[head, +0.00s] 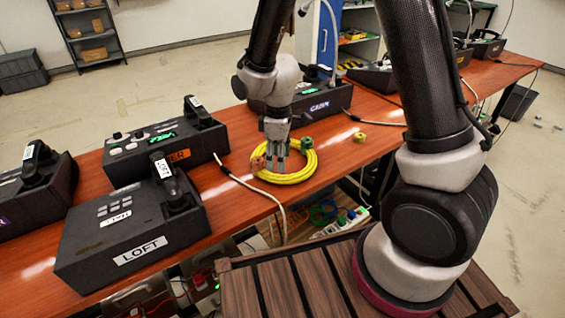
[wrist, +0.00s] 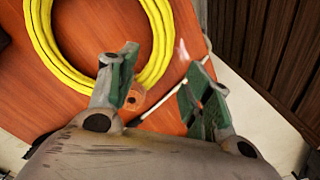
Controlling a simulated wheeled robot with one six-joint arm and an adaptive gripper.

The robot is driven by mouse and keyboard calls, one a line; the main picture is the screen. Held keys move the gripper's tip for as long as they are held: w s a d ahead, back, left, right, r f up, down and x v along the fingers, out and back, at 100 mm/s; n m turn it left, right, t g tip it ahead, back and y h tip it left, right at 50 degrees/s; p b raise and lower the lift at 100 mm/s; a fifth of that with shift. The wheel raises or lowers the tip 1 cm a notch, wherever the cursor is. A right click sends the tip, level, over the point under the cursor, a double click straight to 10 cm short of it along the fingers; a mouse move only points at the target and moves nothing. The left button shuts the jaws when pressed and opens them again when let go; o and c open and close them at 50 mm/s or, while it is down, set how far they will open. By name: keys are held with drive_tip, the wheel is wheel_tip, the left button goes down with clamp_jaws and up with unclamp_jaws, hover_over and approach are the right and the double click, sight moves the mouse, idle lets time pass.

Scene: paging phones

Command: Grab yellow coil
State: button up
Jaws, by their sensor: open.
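The yellow coil (head: 291,179) lies flat on the orange-brown table in the head view, between the phone boxes. My gripper (head: 277,162) points down over the coil's near-left part. The left finger overlaps the coil's edge in that view; the right finger is outside the ring. I cannot tell how high the fingertips are above the coil.
The LOFT phone box (head: 130,235) and another phone box (head: 165,150) stand left; the CABIN box (head: 320,104) stands behind. A pale cable (head: 250,187) runs beside the coil.

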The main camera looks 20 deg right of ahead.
sight(278, 174)
wheel_tip(278, 174, down, 8)
drive_tip(key=shift+w+a+r, duration=0.1)
drive_tip(key=shift+r, duration=0.15)
clamp_jaws()
